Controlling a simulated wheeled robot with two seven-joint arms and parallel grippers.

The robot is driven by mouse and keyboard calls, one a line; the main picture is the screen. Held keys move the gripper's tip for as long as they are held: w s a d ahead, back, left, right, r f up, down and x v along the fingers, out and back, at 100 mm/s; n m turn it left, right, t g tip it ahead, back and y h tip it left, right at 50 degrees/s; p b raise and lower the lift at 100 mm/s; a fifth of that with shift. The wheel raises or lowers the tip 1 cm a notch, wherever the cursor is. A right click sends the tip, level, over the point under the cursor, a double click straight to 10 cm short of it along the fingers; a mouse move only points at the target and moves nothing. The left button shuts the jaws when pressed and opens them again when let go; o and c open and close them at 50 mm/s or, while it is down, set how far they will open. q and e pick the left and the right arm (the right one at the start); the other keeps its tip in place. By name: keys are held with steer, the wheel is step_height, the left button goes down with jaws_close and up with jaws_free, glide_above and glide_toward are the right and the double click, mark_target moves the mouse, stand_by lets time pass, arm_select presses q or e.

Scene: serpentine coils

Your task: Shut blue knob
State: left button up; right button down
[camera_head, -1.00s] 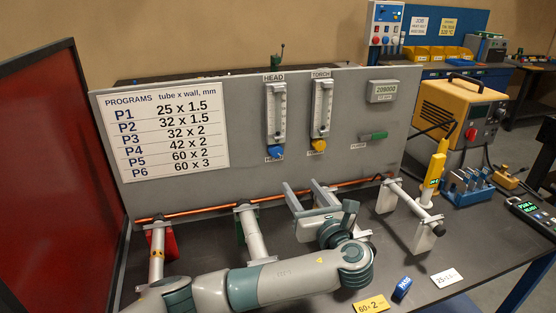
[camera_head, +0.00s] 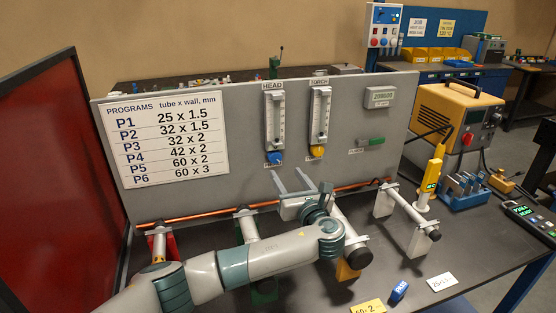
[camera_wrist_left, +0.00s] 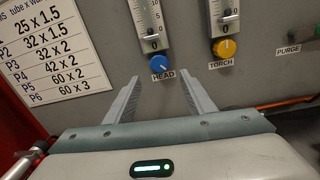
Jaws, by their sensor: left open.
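The blue knob (camera_head: 274,158) sits below the HEAD flow gauge (camera_head: 275,120) on the grey panel. It also shows in the left wrist view (camera_wrist_left: 158,63), above the HEAD label, with a white mark on it. My left gripper (camera_head: 291,179) is open, its two fingers pointing at the panel just below the knob. In the left wrist view the fingers (camera_wrist_left: 160,88) stand apart, with the knob between and beyond their tips. The fingers look clear of the knob. My right gripper is not in view.
A yellow knob (camera_head: 317,152) sits right of the blue one, under the TORCH gauge (camera_head: 320,115). A green PURGE switch (camera_head: 371,141) is farther right. A copper tube (camera_head: 205,211) runs along the panel's foot over several stands. A yellow torch (camera_head: 432,172) stands at the right.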

mark_target(276, 160)
arm_select(q)
steer(key=p+x, duration=0.1)
steer(key=x, duration=0.7)
steer(key=shift+w+a+f+p, duration=0.1)
steer(key=shift+w+p, duration=0.05)
steer(key=shift+p, duration=0.15)
steer(key=shift+c, duration=0.6)
steer(key=c, duration=1)
